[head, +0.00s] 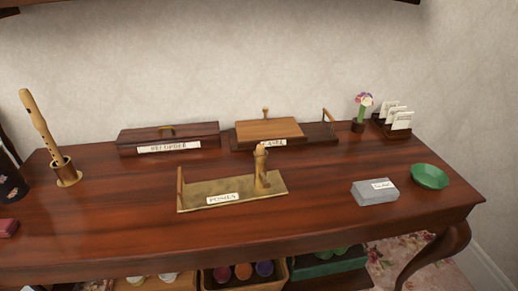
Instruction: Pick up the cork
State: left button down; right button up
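I cannot surely pick out a cork in the head view. A small pale tan piece (260,150) sits at the top of a brass-coloured post on a flat labelled stand (205,193) near the middle of the table. It may be the cork, but it is too small to tell. Neither of my grippers is in view.
On the wooden table (120,215) stand a recorder (40,125) upright in a holder, a labelled box (170,137), a wooden easel-like piece (270,128), a flower (363,110), a card rack (392,120), a grey box (375,192) and a green bowl (430,176). The front left is mostly clear.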

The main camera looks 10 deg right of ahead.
aim_at(260, 148)
jog(key=z, duration=2.4)
jog(key=k, duration=1.25)
jog(key=u, duration=2.25)
